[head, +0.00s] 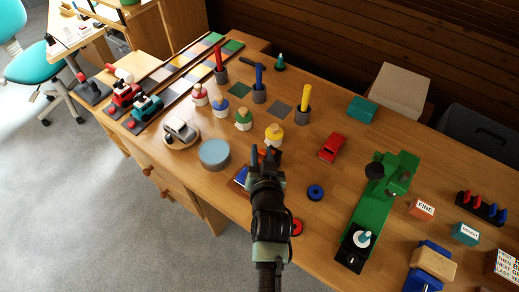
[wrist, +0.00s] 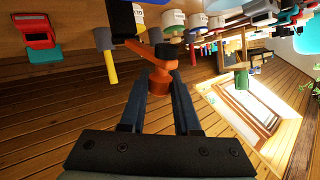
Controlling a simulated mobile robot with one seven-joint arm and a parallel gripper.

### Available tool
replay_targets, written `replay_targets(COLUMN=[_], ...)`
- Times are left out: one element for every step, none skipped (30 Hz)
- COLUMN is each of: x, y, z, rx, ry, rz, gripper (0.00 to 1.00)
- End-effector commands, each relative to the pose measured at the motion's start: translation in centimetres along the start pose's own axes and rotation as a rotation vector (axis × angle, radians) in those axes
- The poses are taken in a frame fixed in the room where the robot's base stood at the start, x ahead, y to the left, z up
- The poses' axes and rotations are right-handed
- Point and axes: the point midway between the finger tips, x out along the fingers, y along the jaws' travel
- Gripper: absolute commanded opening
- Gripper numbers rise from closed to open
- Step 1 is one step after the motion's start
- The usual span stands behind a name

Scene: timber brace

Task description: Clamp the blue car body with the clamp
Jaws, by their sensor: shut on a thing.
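My gripper (head: 266,160) is over the front part of the workbench. In the wrist view its two fingers (wrist: 161,92) are shut on an orange round part with a black knob and an orange bar running left, seemingly the clamp (wrist: 159,78). In the head view the clamp is mostly hidden by my gripper. A small blue piece (head: 240,176) with some red shows just left of my gripper, partly covered by it. It may be the blue car body, but I cannot tell, nor whether the clamp touches it.
A red car (head: 332,148) and a blue ring (head: 315,192) lie right of my gripper. A blue-grey round tin (head: 215,154) and a yellow-topped figure (head: 274,135) stand near it. A green machine (head: 379,205) stands farther right. The bench's front edge is close by.

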Motion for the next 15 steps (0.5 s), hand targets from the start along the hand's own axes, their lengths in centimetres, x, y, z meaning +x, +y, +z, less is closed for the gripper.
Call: replay_targets(x=[-0.02,0.0,0.03,0.04,0.05,0.06,0.06,0.06,0.05,0.05,0.05,0.05,0.05,0.05,0.05], y=[0.05,0.07,0.08,0.09,0.1,0.1,0.1,0.1,0.09,0.09,0.09,0.09,0.09,0.08,0.08], z=[-0.31,-0.28,-0.23,-0.2,-0.17,-0.14,-0.14,-0.14,-0.14,-0.14,-0.14,-0.14,-0.14,-0.14,-0.14], rx=[0.007,0.009,0.01,0.011,0.011,0.01,0.01,0.01,0.01,0.01,0.01,0.01,0.01,0.01,0.01], ry=[-0.008,-0.012,-0.014,-0.015,-0.015,-0.015,-0.014,-0.014,-0.014,-0.014,-0.014,-0.014,-0.014,-0.014,-0.013], rz=[0.001,0.001,0.0,0.0,0.0,0.0,0.0,0.0,0.0,0.0,0.0,0.0,0.0,0.0,0.0], gripper=[0.0,0.0,0.0,0.0,0.0,0.0,0.0,0.0,0.0,0.0,0.0,0.38,0.43,0.49,0.56])
